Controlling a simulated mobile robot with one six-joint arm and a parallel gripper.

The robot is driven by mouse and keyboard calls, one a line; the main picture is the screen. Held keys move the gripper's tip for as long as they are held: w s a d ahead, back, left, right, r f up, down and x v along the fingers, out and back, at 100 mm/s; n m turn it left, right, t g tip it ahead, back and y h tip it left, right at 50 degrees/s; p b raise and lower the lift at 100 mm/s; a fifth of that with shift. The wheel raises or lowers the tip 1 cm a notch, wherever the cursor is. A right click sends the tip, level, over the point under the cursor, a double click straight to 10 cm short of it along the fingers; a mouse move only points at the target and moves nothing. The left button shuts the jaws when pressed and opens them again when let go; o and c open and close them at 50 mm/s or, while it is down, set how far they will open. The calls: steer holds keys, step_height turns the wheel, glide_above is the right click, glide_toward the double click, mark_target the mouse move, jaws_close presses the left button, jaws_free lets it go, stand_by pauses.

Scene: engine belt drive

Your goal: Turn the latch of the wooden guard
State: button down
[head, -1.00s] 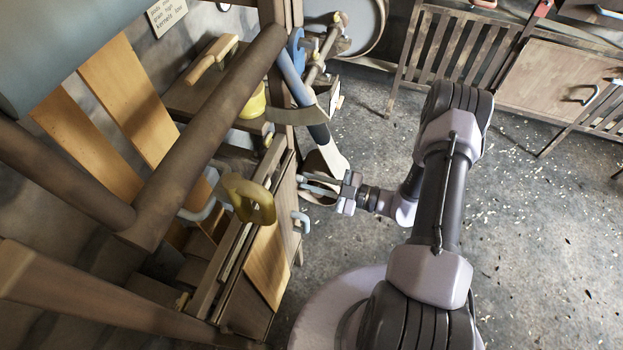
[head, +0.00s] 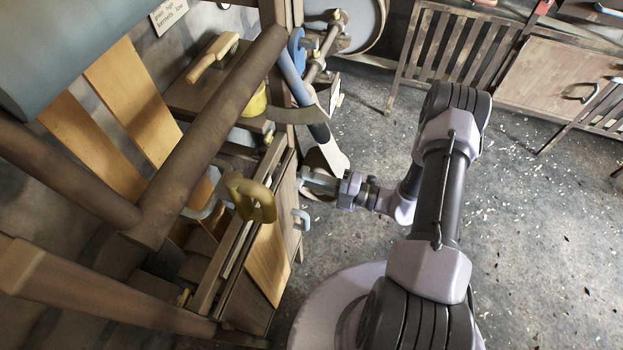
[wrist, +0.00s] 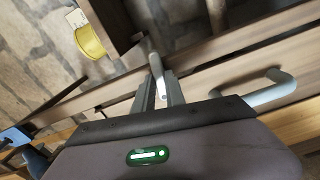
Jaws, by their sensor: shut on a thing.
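The wooden guard (head: 268,262) is a light wood panel in a darker frame, left of my arm in the head view. My gripper (head: 308,181) reaches its upper right edge from the right. In the wrist view, my gripper (wrist: 160,80) is shut on a pale grey rod-like piece, which looks like the latch (wrist: 154,62). The rod sticks out beyond the fingertips, and its base is partly hidden. A pale curved handle (wrist: 270,90) sits on the guard, apart from the fingers; it also shows in the head view (head: 301,219).
A brass-coloured ring (head: 250,198) and a thick dark pipe (head: 215,130) stand left of the guard. A dark blue and white lever (head: 325,140) stands just above my gripper. The floor (head: 400,120) on the right is mostly clear.

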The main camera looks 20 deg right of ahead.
steer(key=shift+n, duration=0.8)
steer(key=c, duration=1.4)
jaws_free()
steer(key=p+v, duration=0.3)
steer(key=v, duration=1.4)
steer(key=shift+s+d, duration=0.1)
steer(key=shift+d, duration=0.05)
